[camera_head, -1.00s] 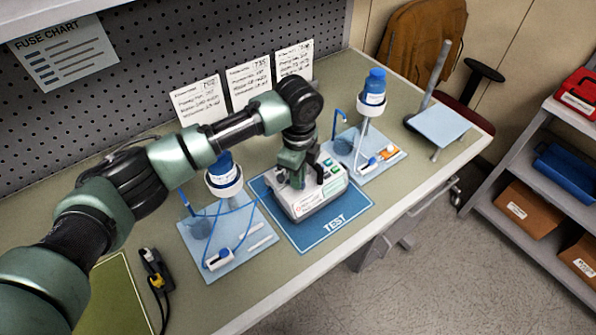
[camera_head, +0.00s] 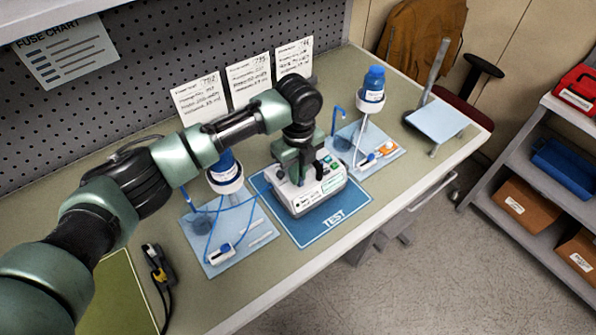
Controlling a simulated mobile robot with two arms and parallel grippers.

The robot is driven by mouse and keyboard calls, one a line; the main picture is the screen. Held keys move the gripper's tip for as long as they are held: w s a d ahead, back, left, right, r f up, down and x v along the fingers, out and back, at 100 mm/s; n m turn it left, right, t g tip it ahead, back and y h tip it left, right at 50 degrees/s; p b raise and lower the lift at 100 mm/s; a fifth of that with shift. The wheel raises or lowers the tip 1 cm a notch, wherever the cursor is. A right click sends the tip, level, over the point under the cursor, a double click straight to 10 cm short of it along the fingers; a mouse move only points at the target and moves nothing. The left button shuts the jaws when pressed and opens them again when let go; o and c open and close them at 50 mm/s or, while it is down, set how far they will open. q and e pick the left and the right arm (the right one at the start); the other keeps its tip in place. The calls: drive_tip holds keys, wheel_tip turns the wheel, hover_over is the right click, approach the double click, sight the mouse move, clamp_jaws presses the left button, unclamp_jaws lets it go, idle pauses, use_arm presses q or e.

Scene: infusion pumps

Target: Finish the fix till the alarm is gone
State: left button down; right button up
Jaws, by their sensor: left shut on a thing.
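An infusion pump (camera_head: 318,193), white and grey with green keys, stands on the blue TEST mat (camera_head: 333,222). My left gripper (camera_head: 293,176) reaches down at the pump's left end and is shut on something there. The fingertips and the held thing are largely hidden by the gripper itself, so I cannot tell which part it grips. No alarm light can be made out. My right gripper is not in view.
Trays with blue-capped bottles and tubing stand left (camera_head: 225,262) and right (camera_head: 385,160) of the mat. Three paper cards (camera_head: 248,82) lean at the back. A black and yellow tool (camera_head: 157,265) lies at the front left. A tilted stand (camera_head: 437,120) is far right.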

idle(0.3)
use_arm(q)
drive_tip(key=c, duration=1.5)
unclamp_jaws()
wheel_tip(320, 180, up, 7)
drive_tip(key=shift+d+b, duration=0.1)
drive_tip(key=shift+b, duration=1)
drive_tip(key=shift+r, duration=0.45)
